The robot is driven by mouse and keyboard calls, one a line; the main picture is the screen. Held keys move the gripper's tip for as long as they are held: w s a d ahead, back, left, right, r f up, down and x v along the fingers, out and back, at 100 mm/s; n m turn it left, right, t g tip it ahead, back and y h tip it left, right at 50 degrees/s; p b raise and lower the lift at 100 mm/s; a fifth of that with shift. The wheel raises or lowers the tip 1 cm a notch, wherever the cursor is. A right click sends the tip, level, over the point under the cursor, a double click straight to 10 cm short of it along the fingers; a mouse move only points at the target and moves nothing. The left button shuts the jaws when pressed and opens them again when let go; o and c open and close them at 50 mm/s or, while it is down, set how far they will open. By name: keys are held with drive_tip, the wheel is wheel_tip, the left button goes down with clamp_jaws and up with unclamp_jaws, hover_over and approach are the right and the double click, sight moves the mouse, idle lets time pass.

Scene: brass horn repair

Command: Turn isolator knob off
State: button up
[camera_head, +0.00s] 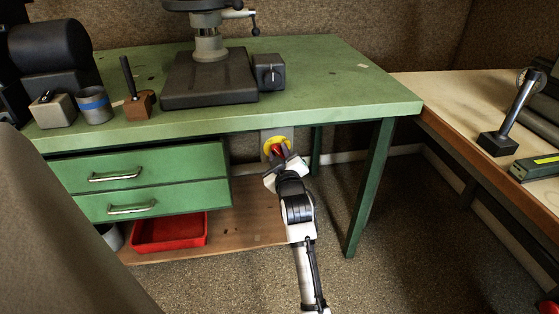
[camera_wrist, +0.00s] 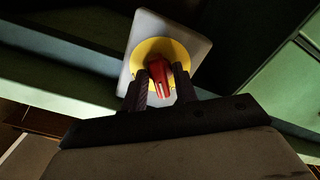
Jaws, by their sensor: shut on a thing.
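The isolator knob (camera_wrist: 160,74) is red and sits on a round yellow plate (camera_wrist: 178,48) on a pale grey box (camera_wrist: 146,27), in the wrist view. In the head view the red knob (camera_head: 278,150) and yellow plate (camera_head: 269,145) show below the green bench's front edge. My gripper (camera_wrist: 160,88) has its two dark fingers on either side of the knob, shut on it. In the wrist view the knob's handle lies nearly along the picture's vertical, tilted a little. In the head view my gripper (camera_head: 279,157) partly covers the knob.
The green bench (camera_head: 330,75) overhangs the box, with drawers (camera_head: 140,180) to the left and a leg (camera_head: 370,190) to the right. A red tray (camera_head: 170,230) sits on the low wooden shelf (camera_head: 250,215). Open floor lies in front. A second bench (camera_head: 440,95) stands at right.

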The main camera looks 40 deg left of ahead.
drive_tip(key=shift+f+n+b, duration=0.1)
drive_tip(key=shift+n+b, duration=0.35)
drive_tip(key=shift+n, duration=0.45)
drive_tip(key=o, duration=0.7)
drive_tip(key=shift+c, duration=0.2)
drive_tip(key=shift+s+d, duration=0.15)
